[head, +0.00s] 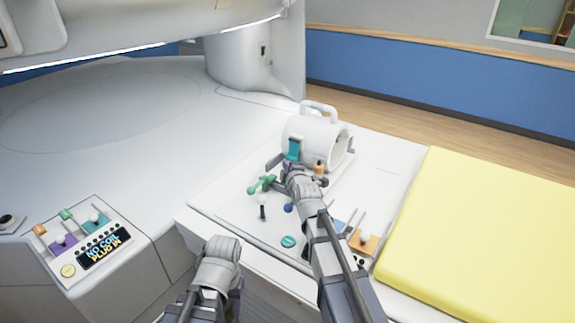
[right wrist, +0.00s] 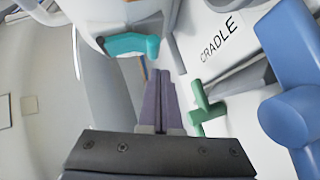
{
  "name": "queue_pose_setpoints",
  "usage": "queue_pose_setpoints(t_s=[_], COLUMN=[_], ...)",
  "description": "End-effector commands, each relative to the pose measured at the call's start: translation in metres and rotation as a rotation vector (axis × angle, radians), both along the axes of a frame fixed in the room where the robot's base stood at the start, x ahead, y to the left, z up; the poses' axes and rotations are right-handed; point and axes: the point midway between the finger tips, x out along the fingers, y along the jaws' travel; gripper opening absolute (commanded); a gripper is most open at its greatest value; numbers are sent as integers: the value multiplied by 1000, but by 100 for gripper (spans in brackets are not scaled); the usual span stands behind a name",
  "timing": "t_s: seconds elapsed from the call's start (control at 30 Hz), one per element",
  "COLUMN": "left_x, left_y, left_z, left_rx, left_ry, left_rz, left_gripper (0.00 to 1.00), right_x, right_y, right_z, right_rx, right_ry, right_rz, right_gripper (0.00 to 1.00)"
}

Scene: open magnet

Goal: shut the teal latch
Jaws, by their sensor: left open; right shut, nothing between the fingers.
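The teal latch (head: 294,149) is on the near left side of the white cylindrical coil (head: 326,138), which has a handle on top. In the right wrist view the teal latch (right wrist: 130,43) sticks out sideways with a bent-down end. My right gripper (head: 277,162) is shut and empty, just below and left of the latch in the head view. In the right wrist view its fingers (right wrist: 160,88) point toward the latch, tips just below its bent end; I cannot tell whether they touch. My left gripper (head: 205,300) is low at the bottom edge, far from the latch, its fingers hardly visible.
A green lever (head: 262,185), a black knob (head: 262,211) and a blue knob (head: 288,208) stand near my right gripper. The green lever is close beside its fingers in the right wrist view (right wrist: 205,108). A yellow pad (head: 480,235) lies right; a control panel (head: 85,240) is left.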

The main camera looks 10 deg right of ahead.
Motion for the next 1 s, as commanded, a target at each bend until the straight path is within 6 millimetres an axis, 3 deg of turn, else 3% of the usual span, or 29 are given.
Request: queue_pose_setpoints(t_s=[0.5, 0.67, 1.0], left_x=[0, 0, 0], left_y=[0, 0, 0], left_z=[17, 18, 18], left_rx=[0, 0, 0], left_ry=[0, 0, 0], left_rz=[0, 0, 0], left_gripper=[50, 50, 50], right_x=[-101, -111, -111], right_y=[4, 4, 4], right_z=[17, 18, 18], right_rx=[0, 0, 0], right_ry=[-1, 0, 0], right_rz=[-1, -1, -1], right_gripper=[0, 0, 0])
